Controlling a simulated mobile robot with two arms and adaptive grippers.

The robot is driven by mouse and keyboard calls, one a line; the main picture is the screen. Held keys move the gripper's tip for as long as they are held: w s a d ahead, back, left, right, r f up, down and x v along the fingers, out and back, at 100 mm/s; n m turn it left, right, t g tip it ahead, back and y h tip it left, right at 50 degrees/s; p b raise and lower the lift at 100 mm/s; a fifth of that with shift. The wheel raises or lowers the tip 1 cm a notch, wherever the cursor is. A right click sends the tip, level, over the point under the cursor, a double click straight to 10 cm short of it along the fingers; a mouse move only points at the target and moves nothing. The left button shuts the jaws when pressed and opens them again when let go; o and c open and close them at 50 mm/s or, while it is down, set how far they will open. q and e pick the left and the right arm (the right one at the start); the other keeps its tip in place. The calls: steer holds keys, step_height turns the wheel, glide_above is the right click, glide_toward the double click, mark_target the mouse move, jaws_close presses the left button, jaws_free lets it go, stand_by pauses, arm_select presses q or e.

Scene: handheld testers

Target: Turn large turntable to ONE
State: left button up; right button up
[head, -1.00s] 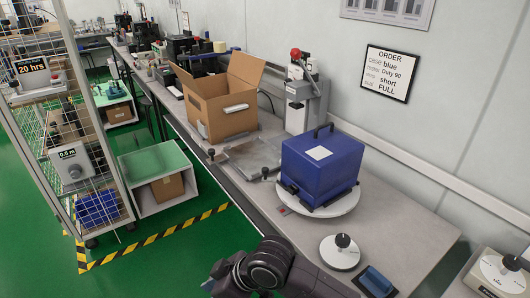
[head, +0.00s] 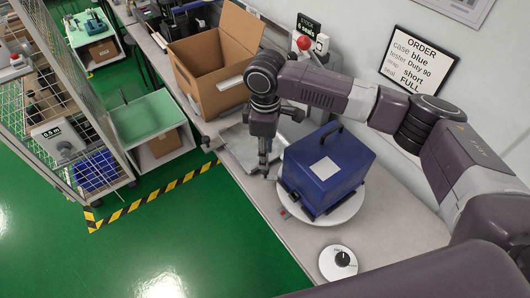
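The large turntable (head: 345,212) is a white round disc on the bench in the head view. A blue case (head: 325,177) with a dark handle and a white label sits on it and hides most of it. A small red mark (head: 284,214) shows at the turntable's front left edge. My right gripper (head: 264,170) points down just left of the blue case, near the turntable's left edge. Its fingers are seen edge-on, so I cannot tell whether they are open or touch anything. My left gripper is out of view.
A metal plate (head: 236,148) lies left of my gripper, with an open cardboard box (head: 205,75) behind it. A white dial with a black knob (head: 338,263) is in front of the turntable. An order sign (head: 418,62) hangs on the wall.

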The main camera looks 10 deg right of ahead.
step_height(320, 180, down, 7)
steer(key=shift+r+p, duration=0.2)
steer(key=shift+p, duration=0.2)
jaws_close()
